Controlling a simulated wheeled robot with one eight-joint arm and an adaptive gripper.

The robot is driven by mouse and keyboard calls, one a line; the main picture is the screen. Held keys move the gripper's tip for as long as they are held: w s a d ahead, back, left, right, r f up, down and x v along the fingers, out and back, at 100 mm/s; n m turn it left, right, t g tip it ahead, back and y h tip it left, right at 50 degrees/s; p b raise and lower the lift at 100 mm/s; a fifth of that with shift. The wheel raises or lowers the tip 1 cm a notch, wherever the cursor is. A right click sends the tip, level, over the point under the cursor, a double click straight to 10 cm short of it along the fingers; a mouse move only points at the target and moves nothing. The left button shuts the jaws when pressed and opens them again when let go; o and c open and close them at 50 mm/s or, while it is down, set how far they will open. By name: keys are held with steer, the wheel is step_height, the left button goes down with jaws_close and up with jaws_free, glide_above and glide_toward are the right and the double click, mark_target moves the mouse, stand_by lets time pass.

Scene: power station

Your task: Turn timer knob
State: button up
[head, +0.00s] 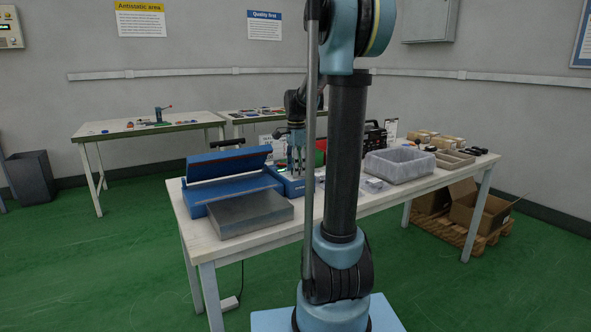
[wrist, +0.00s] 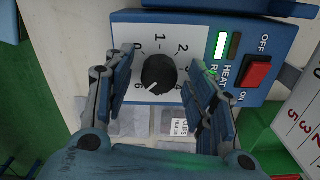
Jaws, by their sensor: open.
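The timer knob (wrist: 158,74) is round and black, on a white dial face with numerals around it. Its white pointer mark faces the lower left of the wrist view, close to the 6. My gripper (wrist: 166,66) is open, with one finger on each side of the knob and a visible gap on both sides. In the head view my gripper (head: 296,158) points down over the blue control box (head: 290,186). The knob is hidden there.
Right of the dial are a lit indicator (wrist: 220,45) and a red rocker switch (wrist: 257,71). The blue sealer (head: 230,166) and a grey metal block (head: 250,212) lie left of my gripper. A grey bin (head: 400,165) stands to the right.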

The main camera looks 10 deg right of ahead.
steer(key=c, duration=1.1)
steer(key=shift+n, duration=0.3)
